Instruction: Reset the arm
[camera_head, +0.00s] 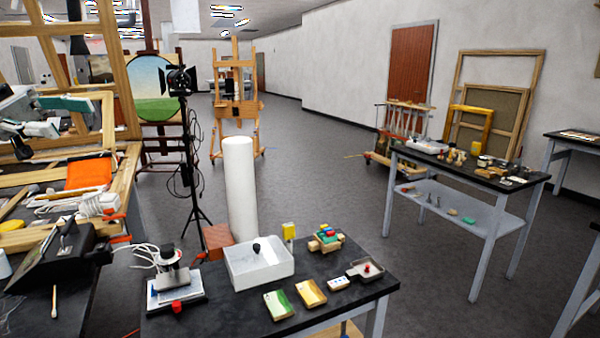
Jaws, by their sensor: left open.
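My left gripper (21,149) shows as a dark shape at the far left edge, with part of my left arm beside it. It is open and appears empty, above the cluttered left bench. It is apart from the dark table (238,312) in front. My right gripper and right arm are not in view.
The left bench has an orange cloth (88,174) and wooden frames. A lamp stand (188,150) stands behind. Floor (335,190) is clear between tables.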

